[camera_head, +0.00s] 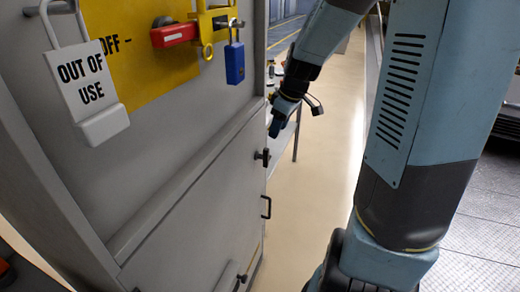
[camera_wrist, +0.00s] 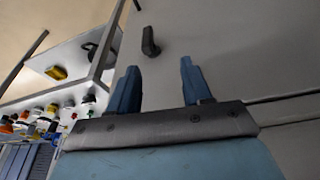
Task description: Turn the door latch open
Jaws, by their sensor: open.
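My gripper (camera_head: 275,128) hangs just above and to the right of the latch in the head view. In the wrist view its two blue fingers (camera_wrist: 157,65) are apart with nothing between them. The gripper looks apart from the latch. The door looks closed.
A black pull handle (camera_head: 266,207) sits below the latch. Above are an "OUT OF USE" tag (camera_head: 87,85), a red lockout lever (camera_head: 174,35) and a blue padlock (camera_head: 234,62). A shelf of small coloured parts (camera_wrist: 45,120) is at left in the wrist view.

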